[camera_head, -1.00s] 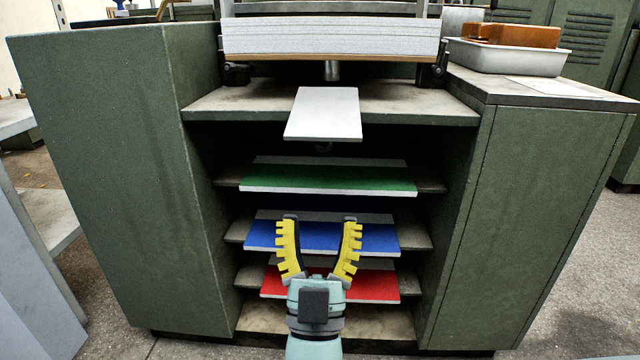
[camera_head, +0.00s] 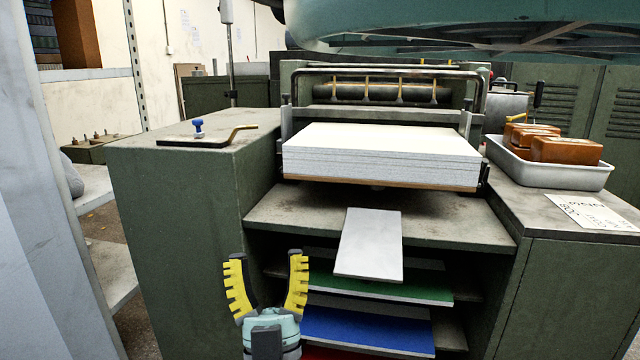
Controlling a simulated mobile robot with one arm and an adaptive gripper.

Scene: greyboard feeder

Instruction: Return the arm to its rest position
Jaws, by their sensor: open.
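My gripper (camera_head: 266,278) is at the lower middle of the head view, pointing up in the picture, with its yellow toothed fingers spread wide. Nothing is between the fingers. It shows in front of the left side of the open shelves, apart from the boards as far as I can see. A large teal shape, probably part of my own arm, fills the top right of the view.
A grey board (camera_head: 371,245) juts from the upper ledge (camera_head: 450,222). Below are a green board (camera_head: 400,289), a blue board (camera_head: 365,332) and a sliver of red. A white stack (camera_head: 380,150) sits above. A metal tray (camera_head: 548,170) holds brown blocks.

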